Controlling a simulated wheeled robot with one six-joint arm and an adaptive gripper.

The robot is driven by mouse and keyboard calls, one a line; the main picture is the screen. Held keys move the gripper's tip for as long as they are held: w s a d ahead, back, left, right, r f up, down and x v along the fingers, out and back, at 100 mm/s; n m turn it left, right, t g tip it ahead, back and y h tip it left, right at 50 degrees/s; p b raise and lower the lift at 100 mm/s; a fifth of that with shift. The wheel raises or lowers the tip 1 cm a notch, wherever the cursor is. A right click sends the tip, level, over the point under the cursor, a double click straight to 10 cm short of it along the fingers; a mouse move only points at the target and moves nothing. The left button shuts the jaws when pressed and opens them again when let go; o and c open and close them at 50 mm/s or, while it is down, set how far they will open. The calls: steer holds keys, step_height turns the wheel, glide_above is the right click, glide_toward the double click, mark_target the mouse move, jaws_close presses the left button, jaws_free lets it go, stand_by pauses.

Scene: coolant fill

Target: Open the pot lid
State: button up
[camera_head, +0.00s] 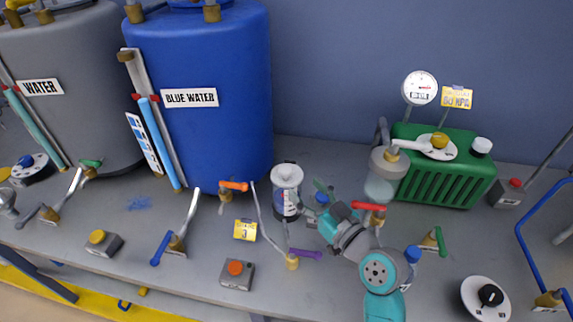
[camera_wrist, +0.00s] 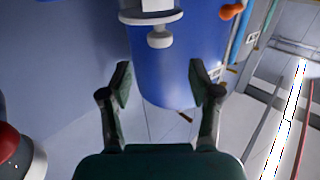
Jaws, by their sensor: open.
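The pot (camera_head: 286,199) is a small cylinder with a clear, dark-marked body and a white lid (camera_head: 287,172) with a knob on top. It stands upright on the bench, and the lid is on it. My gripper (camera_head: 321,194) is just right of the pot, open and empty. In the wrist view the scene is upside down. The lid (camera_wrist: 150,18) and its white knob (camera_wrist: 159,39) show at the top, beyond my open fingertips (camera_wrist: 160,82) and not between them. I cannot tell the exact gap.
A blue tank (camera_head: 200,125) and a grey tank (camera_head: 65,100) stand behind left. A green unit (camera_head: 440,180) with a gauge (camera_head: 420,88) stands right. A thin pipe (camera_head: 262,222) and orange valve (camera_head: 234,186) are left of the pot; a red-handled valve (camera_head: 369,206) is right.

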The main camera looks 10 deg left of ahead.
mark_target(290, 173)
steer(key=x, duration=0.9)
jaws_close()
